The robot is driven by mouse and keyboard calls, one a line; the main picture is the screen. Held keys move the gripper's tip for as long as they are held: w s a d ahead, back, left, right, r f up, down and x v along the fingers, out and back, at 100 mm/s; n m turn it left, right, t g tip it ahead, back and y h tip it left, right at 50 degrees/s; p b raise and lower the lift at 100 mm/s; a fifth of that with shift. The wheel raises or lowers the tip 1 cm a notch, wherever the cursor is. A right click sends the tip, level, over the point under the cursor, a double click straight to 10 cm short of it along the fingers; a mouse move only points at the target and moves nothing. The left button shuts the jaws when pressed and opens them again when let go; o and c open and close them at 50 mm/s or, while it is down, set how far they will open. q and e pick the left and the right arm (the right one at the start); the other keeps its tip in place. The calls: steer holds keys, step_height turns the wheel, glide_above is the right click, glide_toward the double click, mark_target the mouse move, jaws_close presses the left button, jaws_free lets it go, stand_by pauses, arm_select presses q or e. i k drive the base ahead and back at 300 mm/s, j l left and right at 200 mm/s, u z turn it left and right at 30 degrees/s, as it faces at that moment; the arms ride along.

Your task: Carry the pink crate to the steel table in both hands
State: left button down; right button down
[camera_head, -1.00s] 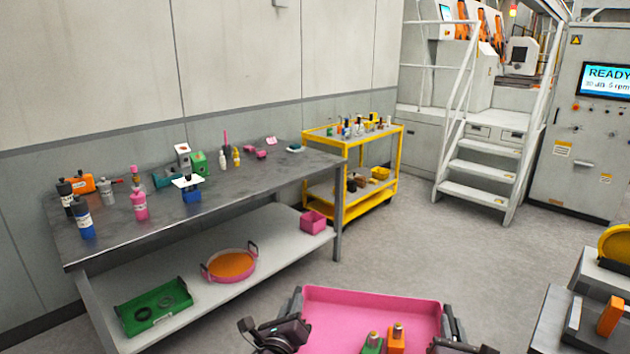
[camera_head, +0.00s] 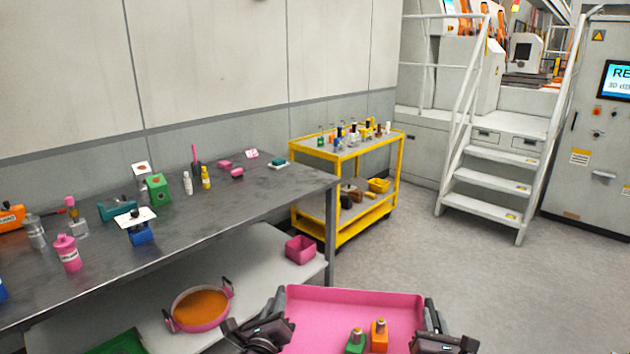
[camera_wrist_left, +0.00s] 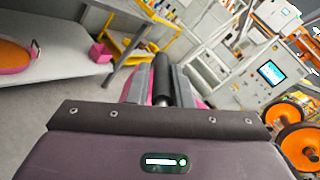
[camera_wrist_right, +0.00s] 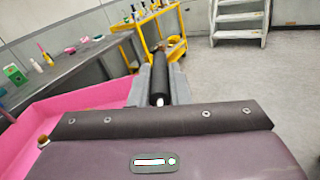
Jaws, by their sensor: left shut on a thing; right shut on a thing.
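The pink crate (camera_head: 352,308) is at the bottom of the head view, held in front of me. A green item (camera_head: 356,341) and an orange item (camera_head: 379,336) with metal tops stand in it. My left gripper (camera_head: 272,318) is shut on the crate's left side handle. My right gripper (camera_head: 436,325) is shut on its right side handle. The crate's wall also shows in the right wrist view (camera_wrist_right: 70,100). The steel table (camera_head: 215,207) stands to the left along the wall, its right end nearest the crate. The crate's lower part is out of view.
Bottles, a blue stand (camera_head: 141,234) and small pink pieces stand on the tabletop; its front right part is bare. The lower shelf holds a round pink pan (camera_head: 200,310) and a pink box (camera_head: 300,250). A yellow cart (camera_head: 345,190) stands beyond; grey floor is clear at right.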

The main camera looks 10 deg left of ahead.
mark_target(248, 199)
steer(key=i, duration=2.75)
steer(key=i+u, duration=0.25)
steer(key=i, duration=0.15)
steer(key=i+l+u, duration=0.3)
steer(key=i+j+u, duration=0.1)
steer(key=u, duration=1.15)
